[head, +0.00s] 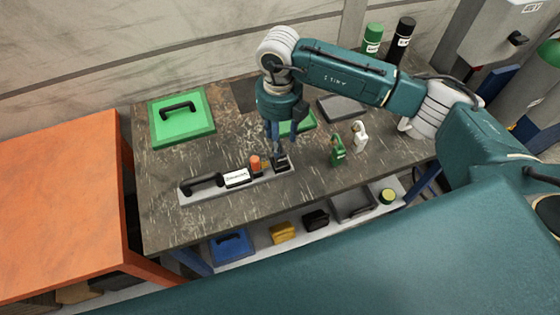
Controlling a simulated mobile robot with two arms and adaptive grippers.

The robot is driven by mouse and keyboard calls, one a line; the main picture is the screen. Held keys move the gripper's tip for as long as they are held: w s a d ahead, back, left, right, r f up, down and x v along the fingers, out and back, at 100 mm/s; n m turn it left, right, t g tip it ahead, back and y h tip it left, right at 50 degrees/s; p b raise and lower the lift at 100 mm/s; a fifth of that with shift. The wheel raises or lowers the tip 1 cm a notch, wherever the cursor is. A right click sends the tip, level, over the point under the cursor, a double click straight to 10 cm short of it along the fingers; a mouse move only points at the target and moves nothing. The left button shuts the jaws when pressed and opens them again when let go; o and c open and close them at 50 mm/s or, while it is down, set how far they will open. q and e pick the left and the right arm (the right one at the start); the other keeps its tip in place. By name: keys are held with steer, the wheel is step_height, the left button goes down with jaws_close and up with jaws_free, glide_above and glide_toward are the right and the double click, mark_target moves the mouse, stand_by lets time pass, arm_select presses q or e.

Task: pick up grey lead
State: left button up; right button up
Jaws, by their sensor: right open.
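My right gripper (283,148) points down over the workbench, open, with its fingertips close to a small black piece (282,164) at the right end of a long grey plate (213,193). I cannot tell whether they touch. The plate also carries a black handle (201,184), a white label block (237,178) and an orange cylinder (255,163). A flat dark grey slab (342,108) lies farther back, beside my right arm. I cannot tell for sure which of these is the grey lead. My left gripper is not in view.
A green panel with a black handle (196,130) lies at the back left. A green padlock-like item (338,152) and a white one (360,134) stand right of the gripper. An orange table (60,200) adjoins on the left. The bench's front right is clear.

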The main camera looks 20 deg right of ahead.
mark_target(281, 151)
steer(key=shift+f, duration=0.95)
steer(key=f, duration=0.1)
steer(key=s+f+b, duration=0.1)
steer(key=f, duration=0.1)
steer(key=f+b, duration=0.1)
steer(key=shift+s+a+f, duration=0.1)
steer(key=shift+s+f, duration=0.1)
steer(key=shift+s, duration=0.2)
steer(key=shift+w+f, duration=0.1)
steer(key=shift+f, duration=0.15)
steer(key=shift+w, duration=0.2)
steer(key=shift+s+r, duration=0.15)
steer(key=c, duration=1.1)
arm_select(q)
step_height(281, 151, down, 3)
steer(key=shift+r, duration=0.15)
arm_select(e)
jaws_close()
